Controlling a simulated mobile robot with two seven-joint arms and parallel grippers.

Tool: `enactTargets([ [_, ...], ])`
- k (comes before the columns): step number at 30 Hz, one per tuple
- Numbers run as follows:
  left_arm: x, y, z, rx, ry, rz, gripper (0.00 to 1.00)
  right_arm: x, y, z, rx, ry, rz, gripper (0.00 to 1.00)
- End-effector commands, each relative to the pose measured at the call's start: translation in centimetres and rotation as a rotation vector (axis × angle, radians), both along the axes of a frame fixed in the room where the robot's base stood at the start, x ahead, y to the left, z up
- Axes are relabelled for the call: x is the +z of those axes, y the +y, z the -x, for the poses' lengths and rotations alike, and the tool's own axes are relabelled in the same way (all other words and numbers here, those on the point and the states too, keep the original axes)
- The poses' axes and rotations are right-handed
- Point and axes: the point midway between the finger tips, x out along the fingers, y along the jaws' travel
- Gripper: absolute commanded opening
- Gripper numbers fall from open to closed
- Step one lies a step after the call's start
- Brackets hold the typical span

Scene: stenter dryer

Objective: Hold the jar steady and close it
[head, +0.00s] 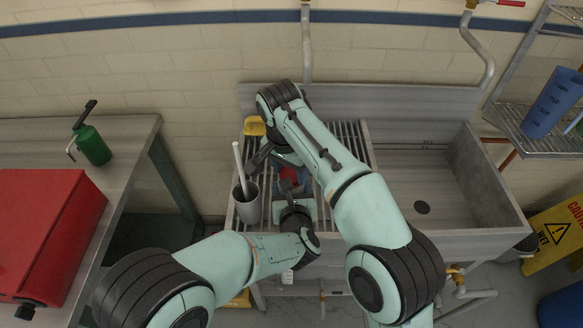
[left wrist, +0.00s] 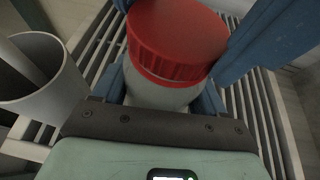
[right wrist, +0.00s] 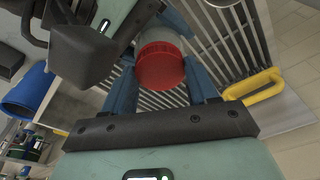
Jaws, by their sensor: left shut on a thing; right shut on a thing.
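The jar (left wrist: 160,95) has a pale body and a red lid (left wrist: 175,38), and stands upright on the slatted drainboard. The lid sits on the jar's mouth; a thin red ring shows just under it. I cannot tell how tightly it is seated. My left gripper (head: 293,191) is shut on the jar's body, its blue fingers on either side. My right gripper (head: 284,168) reaches over from the far side and is shut around the lid, which shows between its fingers in the right wrist view (right wrist: 160,66). In the head view the arms hide most of the jar.
A grey cup (head: 247,211) holding a white stick stands close left of the jar. A yellow-handled thing (head: 254,126) lies behind on the drainboard (head: 357,145). The sink basin (head: 430,185) at right is empty. A green bottle (head: 92,146) and red box (head: 45,225) are on the left table.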

Motion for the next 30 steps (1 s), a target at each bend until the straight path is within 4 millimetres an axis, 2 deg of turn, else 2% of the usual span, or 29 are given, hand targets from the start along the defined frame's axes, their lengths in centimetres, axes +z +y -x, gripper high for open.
enactTargets([
  [3, 0.05, -0.01, -0.01, 0.0, -0.001, 0.0, 0.0, 0.01, 0.13, -0.15, -0.244, -0.003, 0.002, 0.3],
  [7, 0.05, -0.01, -0.01, 0.0, -0.001, 0.0, 0.0, 0.04, 0.15, -0.17, -0.41, -0.003, 0.0, 0.3],
  [18, 0.03, -0.02, 0.0, 0.0, -0.001, 0.0, 0.0, 0.05, 0.14, -0.17, -0.464, -0.004, -0.002, 0.3],
  [19, 0.03, -0.02, 0.0, 0.0, -0.001, 0.0, 0.0, 0.05, 0.14, -0.17, -0.463, -0.004, -0.002, 0.68],
  [21, 0.03, -0.02, 0.0, 0.0, -0.001, 0.0, 0.0, 0.05, 0.14, -0.16, -0.463, -0.004, -0.002, 0.83],
  [30, 0.03, -0.02, 0.0, 0.0, -0.001, 0.0, 0.0, 0.26, 0.16, -0.18, -0.462, -0.004, -0.001, 0.83],
])
